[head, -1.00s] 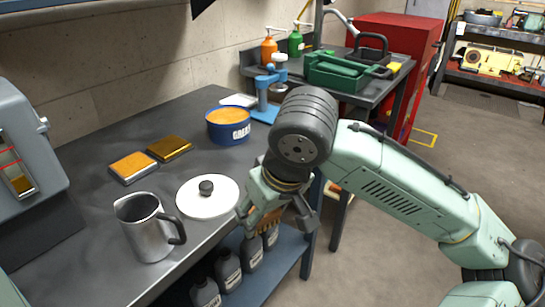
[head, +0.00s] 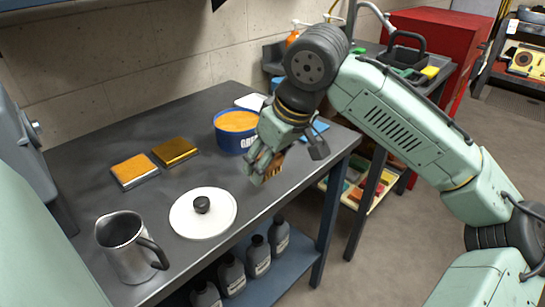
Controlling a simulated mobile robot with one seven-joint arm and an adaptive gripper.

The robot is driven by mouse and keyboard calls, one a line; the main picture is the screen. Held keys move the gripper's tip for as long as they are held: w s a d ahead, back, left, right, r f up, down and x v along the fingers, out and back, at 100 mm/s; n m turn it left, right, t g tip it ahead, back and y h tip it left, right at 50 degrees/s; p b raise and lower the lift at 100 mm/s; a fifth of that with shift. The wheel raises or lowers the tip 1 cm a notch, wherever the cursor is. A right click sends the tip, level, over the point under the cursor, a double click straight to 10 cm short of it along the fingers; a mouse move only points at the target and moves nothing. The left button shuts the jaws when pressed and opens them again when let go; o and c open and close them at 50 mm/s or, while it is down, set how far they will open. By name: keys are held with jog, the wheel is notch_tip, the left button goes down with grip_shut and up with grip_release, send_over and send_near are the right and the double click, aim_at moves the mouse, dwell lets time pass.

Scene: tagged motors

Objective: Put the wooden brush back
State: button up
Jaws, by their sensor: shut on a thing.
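My gripper (head: 264,168) is shut on the wooden brush (head: 275,164). It holds the brush over the right part of the dark workbench (head: 150,122), near the front edge. Only a small brown part of the brush shows between the fingers; the rest is hidden. The gripper is just in front of and right of the blue tub of orange grease (head: 232,141), and right of the white round lid (head: 203,222) with its black knob. I cannot tell how high the brush is above the bench top.
A steel jug (head: 124,245) stands at the front left. An orange-topped block (head: 135,170) and a golden block (head: 175,151) lie behind the lid. Several grey bottles (head: 258,257) stand on the lower shelf. A second bench with a red cabinet (head: 435,40) stands at the back right.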

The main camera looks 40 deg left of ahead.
aim_at(272, 163)
jog(key=w+a, duration=0.2)
jog(key=w, duration=0.1)
jog(key=shift+w+a+f+p, duration=0.15)
jog(key=shift+w+p, duration=0.15)
jog(key=shift+w+f, duration=0.1)
jog(key=shift+f, duration=0.1)
jog(key=shift+f+p, duration=0.3)
jog(key=shift+f, duration=1.35)
jog(key=o, duration=1.3)
jog(key=shift+f, duration=0.15)
jog(key=shift+c, duration=0.2)
